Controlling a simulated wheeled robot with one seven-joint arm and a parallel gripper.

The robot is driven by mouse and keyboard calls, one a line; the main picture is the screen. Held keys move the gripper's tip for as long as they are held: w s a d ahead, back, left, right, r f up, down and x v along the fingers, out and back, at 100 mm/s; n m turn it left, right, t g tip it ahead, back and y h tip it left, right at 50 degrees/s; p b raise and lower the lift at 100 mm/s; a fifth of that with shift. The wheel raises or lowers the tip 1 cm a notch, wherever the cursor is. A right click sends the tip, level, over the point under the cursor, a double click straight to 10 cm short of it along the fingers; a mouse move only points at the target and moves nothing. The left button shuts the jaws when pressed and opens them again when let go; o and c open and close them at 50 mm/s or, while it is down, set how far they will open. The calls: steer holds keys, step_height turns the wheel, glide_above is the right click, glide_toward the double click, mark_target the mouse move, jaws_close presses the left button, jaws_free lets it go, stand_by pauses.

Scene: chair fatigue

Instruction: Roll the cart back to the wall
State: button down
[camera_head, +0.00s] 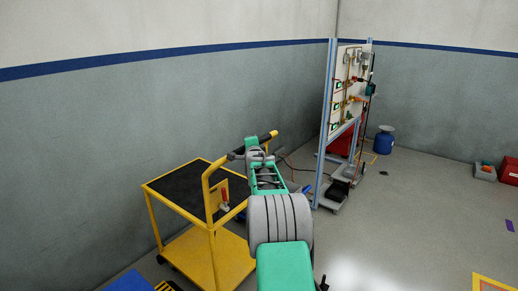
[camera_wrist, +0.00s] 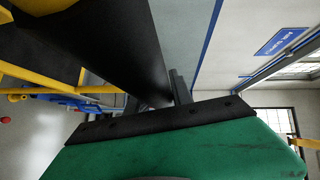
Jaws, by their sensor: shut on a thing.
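The yellow cart (camera_head: 224,258) stands at the left, close to the grey wall (camera_head: 110,125). It has a black upper deck (camera_head: 178,187), a yellow lower shelf and a push handle (camera_head: 272,135) with a black grip. My gripper (camera_head: 253,151) is shut on the handle, reached from the front right. In the wrist view the black handle grip (camera_wrist: 130,45) runs down to my gripper's fingers (camera_wrist: 170,92). My arm hides part of the cart's right side and the floor behind it. The exact gap between cart and wall is hard to tell.
A test rig on a wheeled frame (camera_head: 330,140) stands behind, right of the cart. A blue container (camera_head: 383,140) and a red box (camera_head: 510,171) are farther back. Something blue (camera_head: 128,281) lies at the bottom left. The floor (camera_head: 400,220) on the right is mostly clear.

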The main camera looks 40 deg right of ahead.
steer(key=shift+w+a+r, duration=0.15)
steer(key=shift+w+a, duration=0.05)
steer(key=shift+w, duration=0.45)
steer(key=c, duration=1.6)
jaws_free()
steer(key=shift+o, duration=0.7)
steer(key=shift+w, duration=0.2)
steer(key=o, duration=0.3)
steer(key=shift+o, duration=0.2)
steer(key=shift+s, duration=0.1)
